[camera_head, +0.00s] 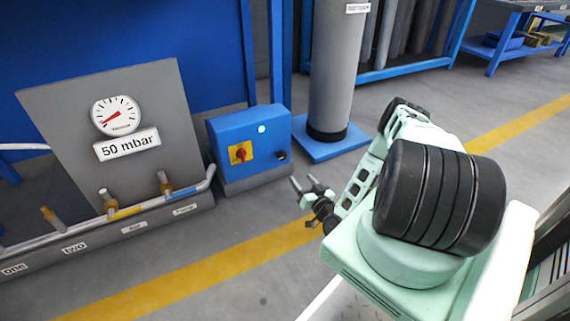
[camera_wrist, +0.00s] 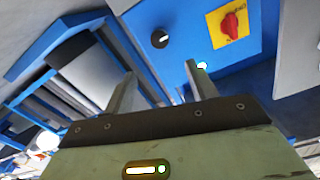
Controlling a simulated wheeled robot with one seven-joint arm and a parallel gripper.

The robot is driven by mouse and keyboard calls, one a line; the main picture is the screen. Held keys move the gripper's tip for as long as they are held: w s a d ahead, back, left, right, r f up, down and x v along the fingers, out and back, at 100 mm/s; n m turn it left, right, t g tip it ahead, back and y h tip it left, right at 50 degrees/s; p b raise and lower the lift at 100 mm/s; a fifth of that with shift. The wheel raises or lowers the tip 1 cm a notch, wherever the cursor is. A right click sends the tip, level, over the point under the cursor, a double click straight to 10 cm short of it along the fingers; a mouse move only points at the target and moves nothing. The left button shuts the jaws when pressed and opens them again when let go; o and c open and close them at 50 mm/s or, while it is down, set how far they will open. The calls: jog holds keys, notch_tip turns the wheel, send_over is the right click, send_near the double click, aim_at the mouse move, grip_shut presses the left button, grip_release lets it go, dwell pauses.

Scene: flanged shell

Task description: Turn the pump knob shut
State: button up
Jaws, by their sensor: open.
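I cannot tell which of these is the pump knob. My gripper (camera_head: 304,183) is open and empty, right of the box and apart from it. In the wrist view its fingers (camera_wrist: 160,72) point toward the black knob (camera_wrist: 160,38); the red knob (camera_wrist: 230,23) is right of it.
A grey panel (camera_head: 60,110) with a dial gauge (camera_head: 115,116) and a 50 mbar sign stands behind the pipe. A grey column (camera_head: 334,70) on a blue base stands behind my gripper. A yellow floor line (camera_head: 200,270) crosses clear floor in front.

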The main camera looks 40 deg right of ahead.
aim_at(283, 157)
jog(key=b+x, duration=0.3)
jog(key=x, duration=0.3)
jog(key=b+x, duration=0.3)
jog(key=x, duration=0.3)
jog(key=shift+w+f, duration=0.25)
jog(key=shift+w, duration=0.1)
jog(key=shift+w+d+r, duration=0.15)
jog(key=shift+w+d, duration=0.1)
jog(key=shift+w, duration=0.25)
jog(key=c, duration=1)
